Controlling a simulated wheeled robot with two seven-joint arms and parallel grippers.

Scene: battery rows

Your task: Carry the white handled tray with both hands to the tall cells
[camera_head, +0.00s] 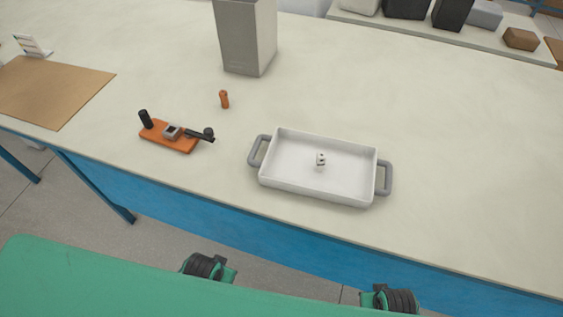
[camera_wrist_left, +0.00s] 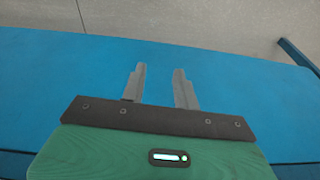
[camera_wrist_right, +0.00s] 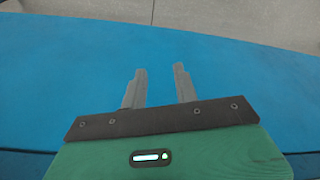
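The white tray (camera_head: 285,187) with a grey handle at each short end lies flat on the pale worktop, right of the middle in the head view. A small white-and-dark item (camera_head: 321,160) stands inside it. No group of tall cells can be made out for certain. My left gripper (camera_wrist_left: 159,84) is open and empty in the left wrist view, over a blue surface. My right gripper (camera_wrist_right: 160,83) is open and empty in the right wrist view, also over blue. Both grippers are apart from the tray; their fingers do not show in the head view.
An orange fixture (camera_head: 166,144) with black parts and a small orange piece (camera_head: 224,99) are left of the tray. A tall grey box (camera_head: 240,45) stands behind. A brown mat (camera_head: 50,90) lies far left. A raised shelf (camera_head: 440,35) holds boxes. The worktop right of the tray is clear.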

